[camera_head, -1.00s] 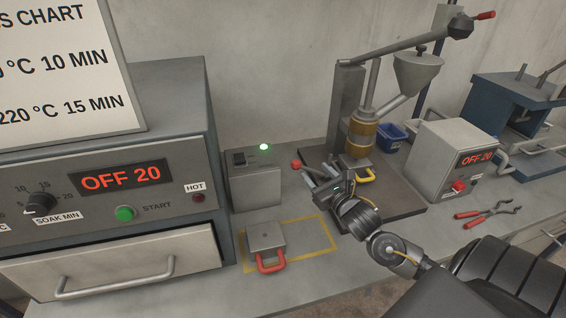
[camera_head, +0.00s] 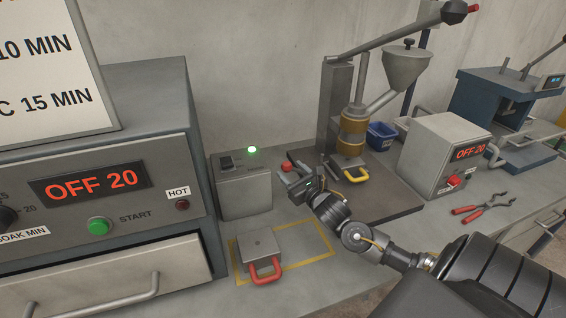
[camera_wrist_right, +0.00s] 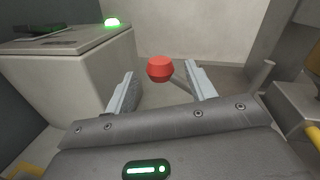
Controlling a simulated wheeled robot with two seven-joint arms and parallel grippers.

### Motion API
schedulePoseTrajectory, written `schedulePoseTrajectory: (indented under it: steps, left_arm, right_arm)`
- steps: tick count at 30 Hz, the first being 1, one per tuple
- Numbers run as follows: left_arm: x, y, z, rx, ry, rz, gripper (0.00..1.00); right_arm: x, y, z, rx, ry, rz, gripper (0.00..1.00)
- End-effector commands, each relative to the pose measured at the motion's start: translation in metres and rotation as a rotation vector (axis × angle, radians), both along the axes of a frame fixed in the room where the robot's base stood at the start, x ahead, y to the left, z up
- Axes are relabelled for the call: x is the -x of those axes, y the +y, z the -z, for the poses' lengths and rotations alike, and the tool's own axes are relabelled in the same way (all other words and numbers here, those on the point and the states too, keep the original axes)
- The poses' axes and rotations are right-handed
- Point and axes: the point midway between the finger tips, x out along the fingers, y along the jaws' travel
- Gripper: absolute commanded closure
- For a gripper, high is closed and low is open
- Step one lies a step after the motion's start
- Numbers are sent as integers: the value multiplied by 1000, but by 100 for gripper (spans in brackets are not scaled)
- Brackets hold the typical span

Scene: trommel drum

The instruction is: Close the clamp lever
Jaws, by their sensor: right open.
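The clamp lever's red knob (camera_head: 287,166) is at the left front of the press base, between the grey box and the press. In the right wrist view the red knob (camera_wrist_right: 160,68) sits on a thin grey rod that runs down to the right. My right gripper (camera_head: 291,177) is open at the knob. In its wrist view the two fingers (camera_wrist_right: 159,72) stand apart, with the knob seen between their tips and a gap on each side. I cannot tell how deep the knob lies between them. Most of the lever rod is hidden in the head view. My left gripper is out of view.
A press (camera_head: 340,105) with a hopper stands behind my right gripper, with a yellow-handled block (camera_head: 345,162) under it. A grey box (camera_head: 243,195) with a green lamp is to the left. A red-handled block (camera_head: 259,247) lies in front. Pliers (camera_head: 483,209) lie right.

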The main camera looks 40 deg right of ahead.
Motion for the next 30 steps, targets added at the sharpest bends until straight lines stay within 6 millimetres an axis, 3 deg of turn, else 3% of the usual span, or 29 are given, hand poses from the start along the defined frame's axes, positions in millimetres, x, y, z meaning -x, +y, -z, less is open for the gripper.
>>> schedulePoseTrajectory:
  steps: [3,9,21,30]
  left_arm:
    - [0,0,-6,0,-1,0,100]
    - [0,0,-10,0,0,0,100]
    - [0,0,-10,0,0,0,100]
    - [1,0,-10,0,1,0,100]
  right_arm:
    - [-22,-3,-2,-2,-2,1,45]
    - [-47,-6,-1,-2,-1,0,45]
    - [-55,-7,0,-1,0,-1,45]
    - [-55,-7,0,-1,0,-1,82]
